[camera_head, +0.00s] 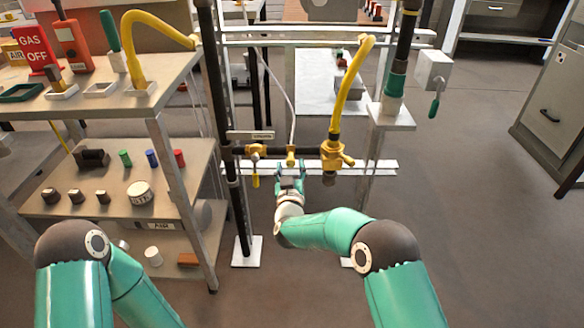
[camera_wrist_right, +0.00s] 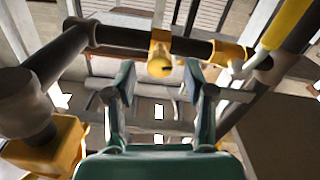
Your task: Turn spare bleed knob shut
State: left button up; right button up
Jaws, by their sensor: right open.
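A small yellow knob (camera_head: 291,155) sits at the middle of the dark horizontal pipe. It also shows in the right wrist view (camera_wrist_right: 160,66), with a dark slot across its face. I take it for the spare bleed knob. My right gripper (camera_head: 290,179) is open and empty just below and in front of it. In the right wrist view its two fingertips (camera_wrist_right: 159,82) flank the knob's lower part in the picture, with no contact visible; the exact depth gap is unclear. My left arm shows at the lower left, but its gripper is out of view.
A yellow valve (camera_head: 336,155) with a yellow hose is right of the knob, and another brass valve (camera_head: 254,152) is left of it. A white label plate (camera_head: 250,135) is above the pipe. A shelf unit (camera_head: 160,125) with small parts stands left. Open floor lies right.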

jog(key=shift+w, duration=0.9)
grip_shut()
jog(key=shift+d, duration=0.1)
